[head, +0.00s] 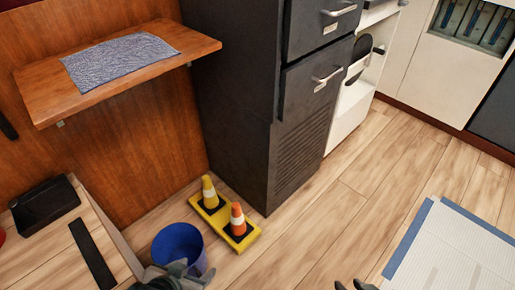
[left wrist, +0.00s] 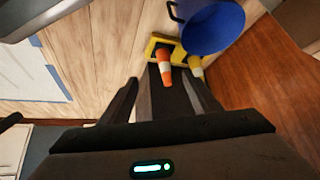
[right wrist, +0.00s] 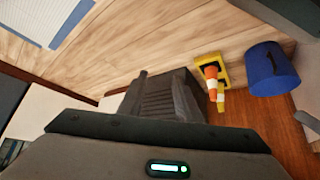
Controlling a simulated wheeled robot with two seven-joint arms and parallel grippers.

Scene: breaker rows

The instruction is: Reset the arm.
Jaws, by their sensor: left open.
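My left gripper (head: 180,272) shows at the bottom edge of the head view, overlapping the front of a blue bucket. In the left wrist view its two dark fingers (left wrist: 160,80) stand apart, with no held thing visible between them. My right gripper (head: 352,285) barely shows at the bottom edge of the head view, its two fingertips apart over the floor. In the right wrist view its fingers (right wrist: 162,76) are also spread, with a dark louvred surface behind them and nothing seen held.
The blue bucket (head: 177,246) stands beside two small cones (head: 238,219) on a yellow base. A dark cabinet (head: 235,110) stands behind them. A wooden shelf (head: 195,47) holds a grey cloth (head: 120,58). A blue-edged white sheet (head: 455,250) lies right. Floor between is clear.

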